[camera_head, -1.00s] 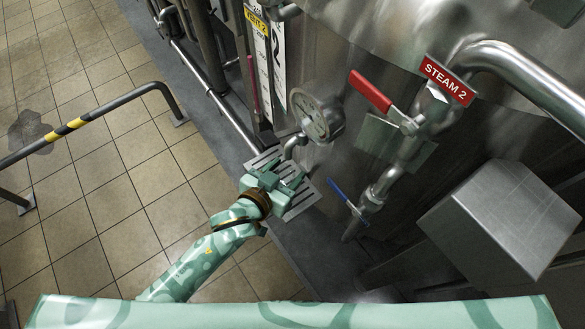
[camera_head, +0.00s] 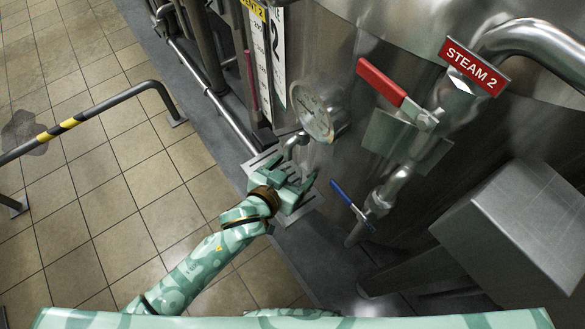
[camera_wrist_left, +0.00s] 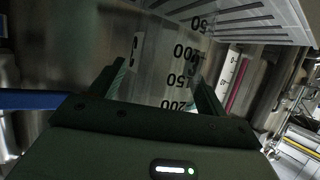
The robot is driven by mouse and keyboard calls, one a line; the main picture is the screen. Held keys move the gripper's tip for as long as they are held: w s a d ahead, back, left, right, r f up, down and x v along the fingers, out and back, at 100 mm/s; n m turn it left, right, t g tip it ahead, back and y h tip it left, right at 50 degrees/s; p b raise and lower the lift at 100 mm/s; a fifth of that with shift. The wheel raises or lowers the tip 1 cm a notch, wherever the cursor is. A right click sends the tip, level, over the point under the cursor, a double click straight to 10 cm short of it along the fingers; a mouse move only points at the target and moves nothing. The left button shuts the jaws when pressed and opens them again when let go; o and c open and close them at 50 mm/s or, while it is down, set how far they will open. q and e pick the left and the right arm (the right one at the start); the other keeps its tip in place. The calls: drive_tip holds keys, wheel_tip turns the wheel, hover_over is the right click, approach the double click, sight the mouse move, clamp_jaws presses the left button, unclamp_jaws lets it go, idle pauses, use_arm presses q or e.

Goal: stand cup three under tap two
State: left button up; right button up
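In the head view my left gripper (camera_head: 288,183) is low over a slotted metal grate (camera_head: 308,218), just in front of a bent metal spout (camera_head: 294,145), which appears to be tap two. The cup cannot be made out there. In the left wrist view a clear graduated cup (camera_wrist_left: 160,85) is between the two fingers of my left gripper (camera_wrist_left: 157,75), which look shut on its sides. Its scale appears upside down, with 50 towards the grate (camera_wrist_left: 250,18). My right gripper is not in view.
A round gauge (camera_head: 313,113) sits above the spout on the steel mixer (camera_head: 340,30). A red lever (camera_head: 381,82) by the STEAM 2 sign (camera_head: 474,66) and a blue lever (camera_head: 346,200) are to the right. A rail (camera_head: 90,118) stands left on open tiled floor (camera_head: 110,215).

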use_arm(q)
drive_tip(key=shift+r, duration=0.1)
drive_tip(key=shift+s+a+r, duration=0.1)
drive_tip(key=shift+r, duration=0.1)
drive_tip(key=p+v, duration=0.5)
drive_tip(key=v, duration=0.6)
drive_tip(key=shift+s, duration=0.25)
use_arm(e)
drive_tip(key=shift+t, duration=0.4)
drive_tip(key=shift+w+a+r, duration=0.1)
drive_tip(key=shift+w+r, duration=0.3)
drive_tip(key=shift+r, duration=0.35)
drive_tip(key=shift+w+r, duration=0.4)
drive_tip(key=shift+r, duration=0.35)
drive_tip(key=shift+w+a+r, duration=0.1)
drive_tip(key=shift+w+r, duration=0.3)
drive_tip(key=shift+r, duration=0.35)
